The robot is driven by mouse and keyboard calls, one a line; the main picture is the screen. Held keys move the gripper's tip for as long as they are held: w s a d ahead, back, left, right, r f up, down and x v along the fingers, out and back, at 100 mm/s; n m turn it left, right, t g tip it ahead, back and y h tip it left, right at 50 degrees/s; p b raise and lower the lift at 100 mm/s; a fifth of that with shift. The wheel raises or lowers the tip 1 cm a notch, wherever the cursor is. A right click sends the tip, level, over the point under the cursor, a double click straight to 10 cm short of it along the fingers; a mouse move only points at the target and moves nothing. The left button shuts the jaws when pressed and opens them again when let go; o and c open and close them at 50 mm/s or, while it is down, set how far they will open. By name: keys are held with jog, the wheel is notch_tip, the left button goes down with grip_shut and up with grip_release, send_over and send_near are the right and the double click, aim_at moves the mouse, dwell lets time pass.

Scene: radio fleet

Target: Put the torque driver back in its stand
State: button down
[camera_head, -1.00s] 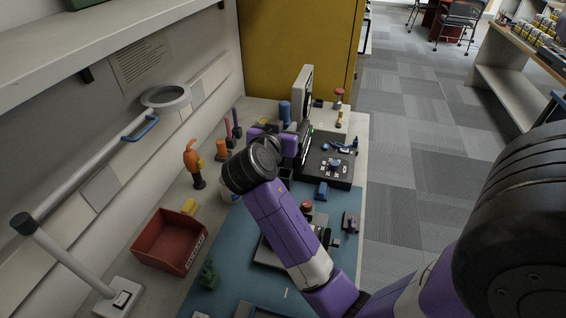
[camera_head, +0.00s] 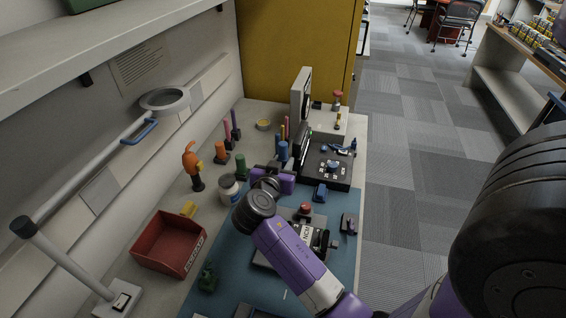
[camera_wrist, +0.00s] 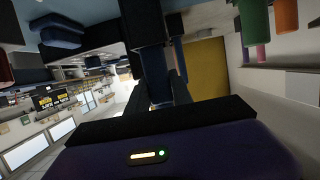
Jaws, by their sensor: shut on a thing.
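My gripper (camera_head: 282,167) is above the back of the blue mat, beside the dark tray. A blue upright cylinder (camera_head: 283,150), which looks like the torque driver's handle, shows at its jaws. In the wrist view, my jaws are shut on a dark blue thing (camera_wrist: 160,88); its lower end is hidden. I cannot tell the driver's stand for certain. An orange piece (camera_head: 221,152) and a green cylinder (camera_head: 240,166) stand to the left of the gripper, apart from it.
A white jar (camera_head: 229,189) stands close left of my gripper. An orange-and-black tool (camera_head: 193,166) stands farther left, behind a red bin (camera_head: 166,243). The dark tray (camera_head: 326,171) with small parts lies right. A white upright panel (camera_head: 301,95) stands behind.

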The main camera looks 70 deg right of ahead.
jog(key=shift+f, duration=0.1)
jog(key=c, duration=1.1)
grip_release()
jog(key=shift+r, duration=0.2)
jog(key=b+v, duration=0.1)
jog(key=v, duration=1.1)
jog(key=shift+b, duration=0.4)
